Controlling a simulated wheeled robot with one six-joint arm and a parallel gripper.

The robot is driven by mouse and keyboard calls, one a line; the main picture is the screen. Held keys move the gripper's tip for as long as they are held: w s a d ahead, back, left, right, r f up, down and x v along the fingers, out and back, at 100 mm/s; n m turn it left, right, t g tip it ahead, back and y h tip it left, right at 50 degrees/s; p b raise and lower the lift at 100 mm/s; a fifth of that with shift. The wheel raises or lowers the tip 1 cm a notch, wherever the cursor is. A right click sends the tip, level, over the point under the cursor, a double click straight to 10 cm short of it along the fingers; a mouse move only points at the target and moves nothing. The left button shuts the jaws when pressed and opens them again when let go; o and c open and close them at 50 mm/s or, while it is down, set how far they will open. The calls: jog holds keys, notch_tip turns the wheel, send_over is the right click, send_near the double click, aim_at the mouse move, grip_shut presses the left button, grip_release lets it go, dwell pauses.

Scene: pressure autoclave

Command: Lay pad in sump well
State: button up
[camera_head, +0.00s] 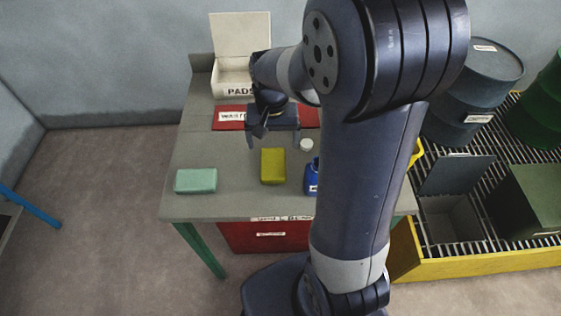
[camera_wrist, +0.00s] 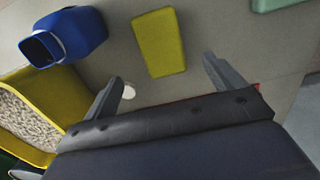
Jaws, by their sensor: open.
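A yellow-green pad (camera_head: 273,166) lies flat on the grey table; it also shows in the wrist view (camera_wrist: 158,43). A pale green pad (camera_head: 196,181) lies at the table's front left, partly cut off in the wrist view (camera_wrist: 280,3). My gripper (camera_head: 272,146) is open and empty above the table, behind the yellow-green pad; in the wrist view its fingers (camera_wrist: 168,82) are spread with the pad beyond them. The sump well (camera_head: 452,219) seems to be the square opening with a raised lid (camera_head: 457,174) in the yellow-edged grating at right.
A white box labelled PADS (camera_head: 233,90) stands open at the table's back. A blue container (camera_head: 311,178) and white cap (camera_head: 306,144) are right of the yellow-green pad. A yellow bin of granules (camera_wrist: 35,105) shows in the wrist view. Drums (camera_head: 477,90) stand on the grating (camera_head: 488,165).

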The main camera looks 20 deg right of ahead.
aim_at(273, 162)
notch_tip(273, 162, down, 8)
jog(key=shift+a+f, duration=0.15)
jog(key=shift+f, duration=0.1)
jog(key=shift+c, duration=0.2)
jog(key=c, duration=1.1)
jog(key=shift+r, duration=0.2)
